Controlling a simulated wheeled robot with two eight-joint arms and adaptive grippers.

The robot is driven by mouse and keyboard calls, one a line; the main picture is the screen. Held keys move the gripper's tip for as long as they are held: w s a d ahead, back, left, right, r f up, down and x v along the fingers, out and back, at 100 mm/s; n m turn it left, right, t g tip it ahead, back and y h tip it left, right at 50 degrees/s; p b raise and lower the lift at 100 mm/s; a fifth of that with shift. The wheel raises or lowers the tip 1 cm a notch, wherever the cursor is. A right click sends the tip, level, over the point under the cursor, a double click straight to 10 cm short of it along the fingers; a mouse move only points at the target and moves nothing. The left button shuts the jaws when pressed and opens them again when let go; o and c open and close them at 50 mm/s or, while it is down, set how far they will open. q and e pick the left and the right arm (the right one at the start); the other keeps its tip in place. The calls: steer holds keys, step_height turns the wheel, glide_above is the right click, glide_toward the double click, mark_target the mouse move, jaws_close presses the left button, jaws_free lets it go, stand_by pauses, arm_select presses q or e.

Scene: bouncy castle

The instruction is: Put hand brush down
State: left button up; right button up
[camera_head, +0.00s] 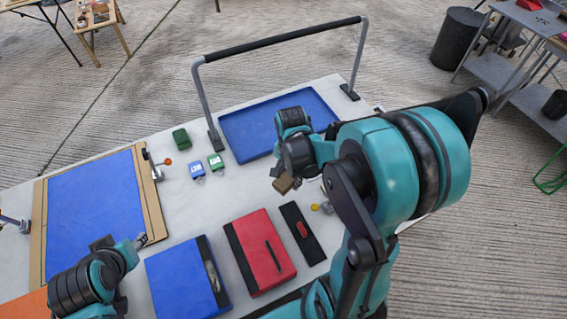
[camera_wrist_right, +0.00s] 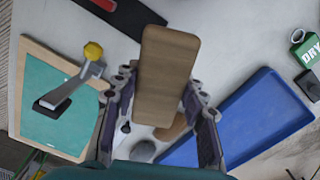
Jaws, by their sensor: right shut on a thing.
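The hand brush is a wooden block (camera_wrist_right: 168,75) held between the fingers of my right gripper (camera_wrist_right: 165,105) in the right wrist view. In the head view the brush (camera_head: 284,184) shows small and brown at the tip of my right gripper (camera_head: 292,176), above the white table (camera_head: 200,215). Its bristles cannot be made out, and whether it touches the table cannot be told. My left gripper (camera_head: 138,242) is at the lower left, by the near right corner of the blue framed board (camera_head: 95,205); its jaws are too small to read.
A red case (camera_head: 262,255), black strip (camera_head: 300,235) and blue case (camera_head: 185,280) lie in front.

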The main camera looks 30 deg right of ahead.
steer(key=shift+w+d+f, duration=0.15)
steer(key=shift+f, duration=0.05)
steer(key=w+f+b, duration=0.1)
steer(key=w+f, duration=0.1)
steer(key=w, duration=0.1)
steer(key=w+a+f+b, duration=0.1)
steer(key=w+f+b, duration=0.1)
steer(key=w, duration=0.2)
steer(key=w+f+b, duration=0.1)
steer(key=w+f, duration=0.1)
steer(key=w, duration=0.2)
steer(key=shift+w+a+f, duration=0.1)
steer(key=shift+a+f, duration=0.1)
steer(key=shift+f, duration=0.2)
steer(key=shift+f+b, duration=1.1)
steer(key=shift+f, duration=0.8)
steer(key=shift+f, duration=0.15)
steer(key=o, duration=1.3)
